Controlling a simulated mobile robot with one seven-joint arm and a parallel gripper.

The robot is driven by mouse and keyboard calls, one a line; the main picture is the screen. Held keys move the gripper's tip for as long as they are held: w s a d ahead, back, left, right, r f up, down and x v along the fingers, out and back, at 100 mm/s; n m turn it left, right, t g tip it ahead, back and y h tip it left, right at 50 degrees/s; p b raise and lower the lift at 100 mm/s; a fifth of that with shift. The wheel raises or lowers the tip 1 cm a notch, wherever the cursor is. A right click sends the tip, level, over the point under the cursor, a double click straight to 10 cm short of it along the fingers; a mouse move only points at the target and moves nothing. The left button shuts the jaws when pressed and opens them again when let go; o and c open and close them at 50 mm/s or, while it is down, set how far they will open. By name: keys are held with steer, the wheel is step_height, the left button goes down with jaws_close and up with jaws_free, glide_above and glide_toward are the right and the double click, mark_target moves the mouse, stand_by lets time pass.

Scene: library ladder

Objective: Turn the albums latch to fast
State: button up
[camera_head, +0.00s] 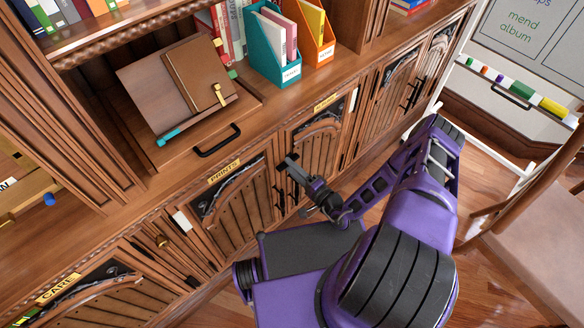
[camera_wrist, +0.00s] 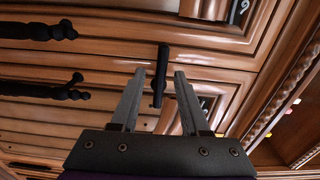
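In the head view my gripper (camera_head: 291,163) is in front of the cabinet fronts, near the join between the door with the PRINTS plate (camera_head: 224,171) and the door to its right. That right door has a small yellow plate (camera_head: 326,102) too small to read. In the wrist view my gripper (camera_wrist: 160,71) is open. A slim black bar (camera_wrist: 162,56), which looks like the latch lever, stands near upright in the picture between the two fingers. I see gaps on both sides; contact cannot be told. The latch's markings are not readable, and my gripper hides it in the head view.
Two black door handles (camera_wrist: 48,93) show at the left in the wrist view. A book stand (camera_head: 175,82) and teal (camera_head: 272,60) and orange (camera_head: 308,38) file boxes rest on the ledge above. A chair (camera_head: 535,225) and whiteboard (camera_head: 530,35) are at the right.

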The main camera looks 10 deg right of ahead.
steer(key=v, duration=1.7)
steer(key=shift+s, duration=0.2)
steer(key=shift+d, duration=0.1)
